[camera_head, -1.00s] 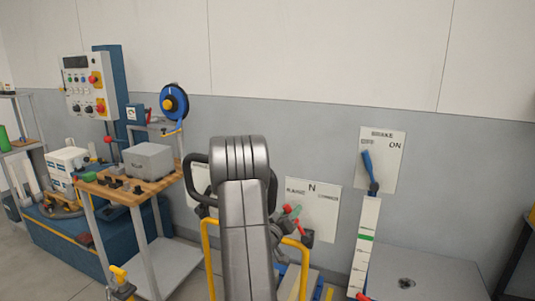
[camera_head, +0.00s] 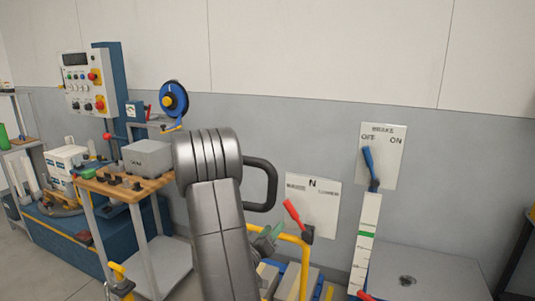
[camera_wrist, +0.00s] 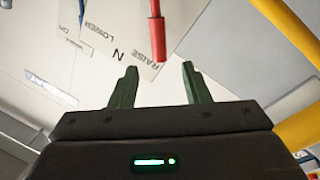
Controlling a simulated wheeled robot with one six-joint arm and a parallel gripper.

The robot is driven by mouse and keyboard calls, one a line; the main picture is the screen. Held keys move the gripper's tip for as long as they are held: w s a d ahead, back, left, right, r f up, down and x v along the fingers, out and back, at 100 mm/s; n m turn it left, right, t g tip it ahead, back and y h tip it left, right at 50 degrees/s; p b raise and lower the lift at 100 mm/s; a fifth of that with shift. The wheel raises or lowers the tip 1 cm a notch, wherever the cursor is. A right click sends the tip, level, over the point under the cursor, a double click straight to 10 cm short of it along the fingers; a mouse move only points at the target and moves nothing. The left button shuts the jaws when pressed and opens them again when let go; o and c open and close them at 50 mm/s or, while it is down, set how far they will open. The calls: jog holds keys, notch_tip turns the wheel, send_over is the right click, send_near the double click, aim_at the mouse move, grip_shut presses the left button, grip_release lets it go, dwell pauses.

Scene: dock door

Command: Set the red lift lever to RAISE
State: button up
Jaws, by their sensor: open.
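The red lift lever (camera_head: 294,214) stands on a white plate (camera_head: 325,198) marked RAISE at left, N in the middle and LOWER at right. It leans up and left from its dark pivot, its tip just under the RAISE word. The lever also hangs into the top of the wrist view (camera_wrist: 157,35), its tip beside RAISE. My gripper (camera_head: 270,237) is below and left of the lever, partly hidden by my arm. In the wrist view its two green fingers (camera_wrist: 158,82) are apart and empty, with the lever tip a little beyond them.
A yellow rail (camera_head: 306,262) stands close to my gripper and also crosses the wrist view's right side (camera_wrist: 290,35). A blue brake lever (camera_head: 369,165) is on a plate to the right. A wooden-topped bench (camera_head: 135,190) stands left.

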aim_at(293, 209)
jog(key=p+x, duration=0.2)
jog(key=x, duration=1)
jog(key=shift+s, duration=0.1)
jog(key=shift+d+r+m, duration=0.2)
jog(key=shift+m, duration=0.1)
jog(key=shift+s+d+r+m, duration=0.15)
jog(key=shift+d+r+m, duration=0.1)
jog(key=shift+m, duration=0.15)
jog(key=shift+d+f, duration=0.1)
